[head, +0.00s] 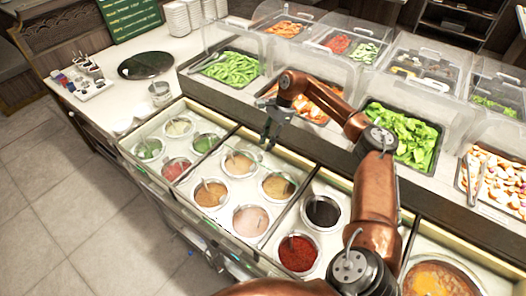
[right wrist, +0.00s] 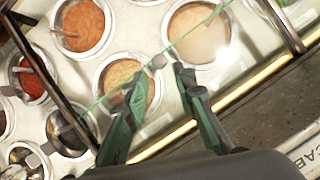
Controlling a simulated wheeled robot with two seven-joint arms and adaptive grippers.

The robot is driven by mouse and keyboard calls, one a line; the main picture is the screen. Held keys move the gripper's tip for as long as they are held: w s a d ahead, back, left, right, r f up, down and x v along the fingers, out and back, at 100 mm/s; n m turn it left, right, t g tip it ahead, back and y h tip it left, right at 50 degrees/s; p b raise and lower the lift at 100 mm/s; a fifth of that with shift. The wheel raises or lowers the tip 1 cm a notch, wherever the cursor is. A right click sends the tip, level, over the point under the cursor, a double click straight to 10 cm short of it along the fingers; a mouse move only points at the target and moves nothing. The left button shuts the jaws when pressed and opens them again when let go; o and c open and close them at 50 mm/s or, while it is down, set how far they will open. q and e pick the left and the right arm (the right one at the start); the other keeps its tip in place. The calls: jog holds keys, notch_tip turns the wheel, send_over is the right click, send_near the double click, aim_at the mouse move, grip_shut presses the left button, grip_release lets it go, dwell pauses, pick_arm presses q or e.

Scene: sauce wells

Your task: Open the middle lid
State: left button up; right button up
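The middle lid (head: 232,208) is a clear pane over the middle section of sauce wells, which holds several tan, orange and pink sauces. Its glass is hard to see in the head view. In the right wrist view, a greenish glass edge (right wrist: 105,98) runs diagonally across the wells, with a small grey knob (right wrist: 158,62) on it. My right gripper (head: 270,130) is over the back edge of the middle section. In the right wrist view its fingers (right wrist: 160,75) are apart, with the knob near and between the tips. I cannot tell whether they touch it. My left gripper is not in view.
The left section (head: 150,163) holds green and red sauces. The right section has a black sauce (head: 323,211) and a red one (head: 297,254). Food trays under clear covers (head: 228,62) line the back. A black plate (head: 146,65) lies on the left counter.

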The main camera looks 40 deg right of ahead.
jog(key=shift+v, duration=2.65)
